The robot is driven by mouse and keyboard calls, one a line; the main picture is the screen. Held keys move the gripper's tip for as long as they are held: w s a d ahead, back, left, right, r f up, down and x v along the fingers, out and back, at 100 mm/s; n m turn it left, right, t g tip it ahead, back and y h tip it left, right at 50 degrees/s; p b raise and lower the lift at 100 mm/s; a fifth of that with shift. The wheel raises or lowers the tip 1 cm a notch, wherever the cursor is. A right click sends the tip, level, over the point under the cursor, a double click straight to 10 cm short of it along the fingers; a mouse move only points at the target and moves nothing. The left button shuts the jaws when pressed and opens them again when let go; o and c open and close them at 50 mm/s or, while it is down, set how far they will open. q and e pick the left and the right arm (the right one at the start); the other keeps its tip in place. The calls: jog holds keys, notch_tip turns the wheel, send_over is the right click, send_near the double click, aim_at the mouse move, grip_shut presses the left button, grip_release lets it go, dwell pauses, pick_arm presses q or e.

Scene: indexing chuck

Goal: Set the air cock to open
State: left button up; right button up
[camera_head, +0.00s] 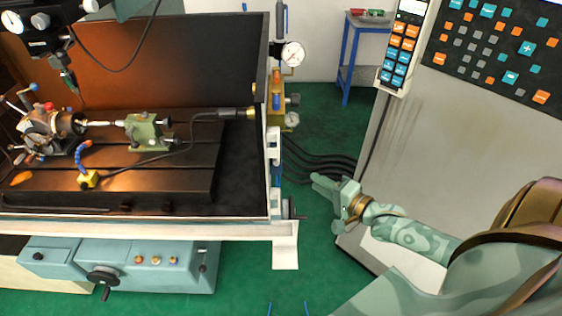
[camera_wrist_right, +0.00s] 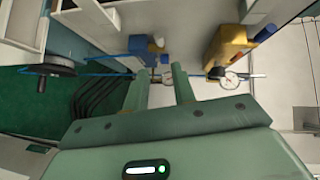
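The wrist view shows a yellow block (camera_wrist_right: 228,45), a gauge (camera_wrist_right: 231,80) and a thin blue line beyond the fingers. My right gripper (camera_head: 327,204) is open and empty, right of and nearer than these fittings, apart from them. My left gripper is not in view.
A larger dial gauge (camera_head: 293,54) stands above the fittings. Black hoses (camera_head: 318,163) run behind my right gripper. A handwheel (camera_head: 292,209) is at the machine's front corner. A grey cabinet (camera_head: 440,140) with a button panel stands at right. Green floor lies between.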

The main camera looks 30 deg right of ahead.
aim_at(276, 160)
jog(key=b+x, duration=0.2)
jog(key=x, duration=1.2)
jog(key=shift+b, duration=0.4)
jog(key=shift+w+f, duration=0.1)
grip_shut()
